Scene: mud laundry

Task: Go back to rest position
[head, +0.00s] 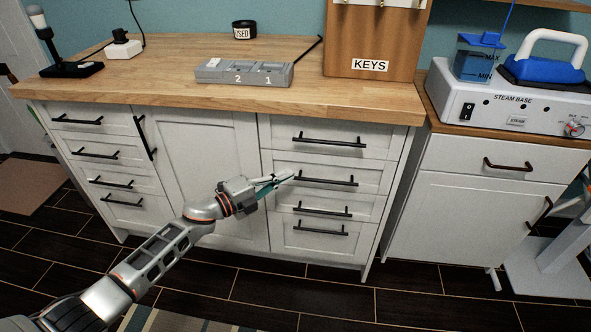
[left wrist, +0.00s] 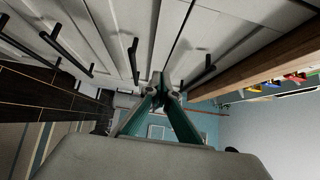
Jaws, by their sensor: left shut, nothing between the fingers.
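My left gripper (head: 279,180) reaches in from the lower left in the head view, in front of the white cabinet (head: 210,160). Its fingertips appear close to the second drawer handle (head: 327,181) of the right-hand drawer stack; I cannot tell whether they touch it. In the left wrist view the gripper's two teal-sided fingers (left wrist: 160,84) meet at the tips with nothing between them. Cabinet fronts and dark handles (left wrist: 134,60) show beside them. My right gripper is in neither view.
A steam base (head: 510,108) stands on the right cabinet. All drawers look closed. The dark floor (head: 230,285) in front shows a striped rug (head: 180,322).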

